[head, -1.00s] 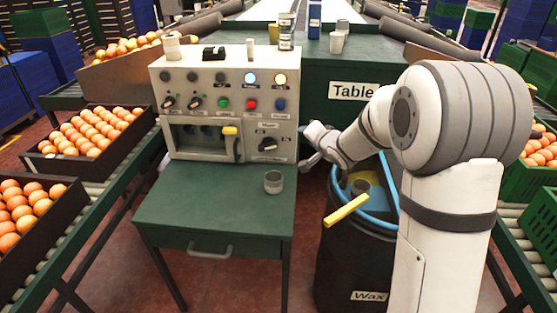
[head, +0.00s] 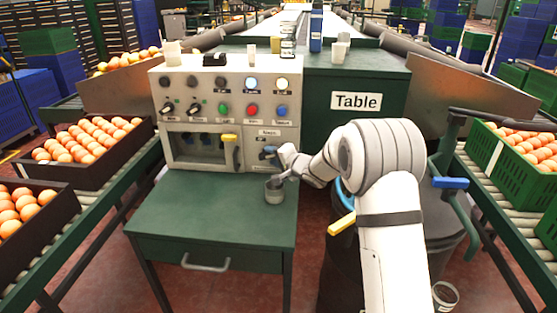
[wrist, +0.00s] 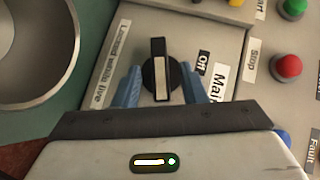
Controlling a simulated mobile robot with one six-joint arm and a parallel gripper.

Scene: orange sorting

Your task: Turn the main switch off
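The main switch (wrist: 160,75) is a black rotary knob with a white-striped bar on the grey control panel. In the wrist view its bar stands upright in the picture, with an "Off" label to its right. My gripper (wrist: 162,82) is open, with one blue finger on each side of the knob; I cannot tell whether they touch it. In the head view my gripper (head: 285,158) is at the lower right of the control panel (head: 215,85) and partly hides the switch (head: 266,153).
A grey cup (head: 274,191) stands on the green table (head: 205,225) just below my gripper; its rim also shows in the wrist view (wrist: 82,60). A red button (wrist: 287,67) and a green button (wrist: 293,8) are near the switch. A yellow handle (head: 231,150) is to its left.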

